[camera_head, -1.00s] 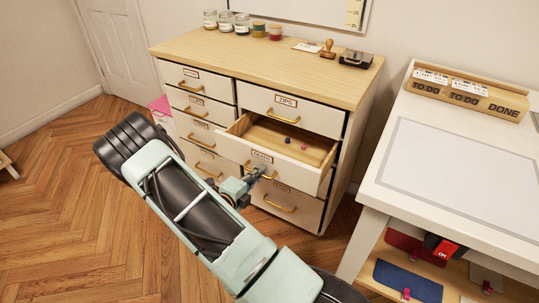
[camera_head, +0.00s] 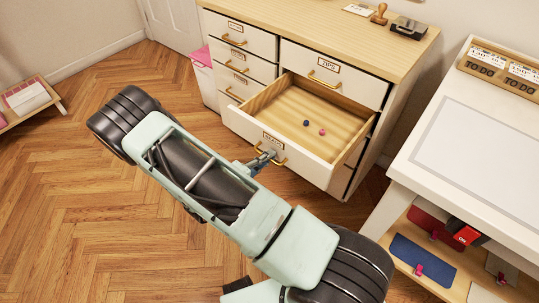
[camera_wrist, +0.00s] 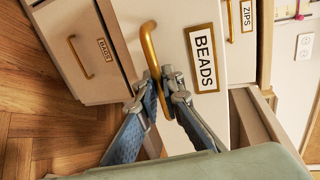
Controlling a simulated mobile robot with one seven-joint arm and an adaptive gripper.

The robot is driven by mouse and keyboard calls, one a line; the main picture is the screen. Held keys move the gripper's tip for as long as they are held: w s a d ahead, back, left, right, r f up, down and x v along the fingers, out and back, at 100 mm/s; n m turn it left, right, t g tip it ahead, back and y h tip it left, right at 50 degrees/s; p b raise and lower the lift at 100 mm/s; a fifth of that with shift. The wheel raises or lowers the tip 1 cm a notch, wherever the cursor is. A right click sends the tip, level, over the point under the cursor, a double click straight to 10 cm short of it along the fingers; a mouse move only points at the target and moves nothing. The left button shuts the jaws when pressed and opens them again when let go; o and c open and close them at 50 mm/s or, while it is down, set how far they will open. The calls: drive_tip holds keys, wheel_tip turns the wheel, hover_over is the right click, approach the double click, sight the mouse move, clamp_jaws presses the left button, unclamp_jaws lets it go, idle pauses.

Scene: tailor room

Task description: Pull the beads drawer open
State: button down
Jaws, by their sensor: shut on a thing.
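The beads drawer (camera_head: 325,168) is pulled well out from the chest, and its wooden inside shows a dark bead (camera_head: 306,123) and a pink bead (camera_head: 322,132). Its white front (camera_wrist: 185,15) carries a label reading BEADS (camera_wrist: 204,58) in the wrist view. My gripper (camera_head: 264,157) is at the front of this drawer. In the wrist view my gripper (camera_wrist: 165,80) is shut on the brass handle (camera_wrist: 149,42), with one finger on each side of the bar. The fingers partly hide the handle's lower end.
The closed zips drawer (camera_head: 330,88) sits above the open one. A column of closed drawers (camera_head: 245,40) is on the left. A white worktable (camera_head: 470,150) stands close on the right. The wooden floor (camera_head: 90,200) at left is clear.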

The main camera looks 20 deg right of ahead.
drive_tip(key=c, duration=2.4)
unclamp_jaws()
drive_tip(key=v, duration=1.2)
drive_tip(key=shift+s+r, duration=0.1)
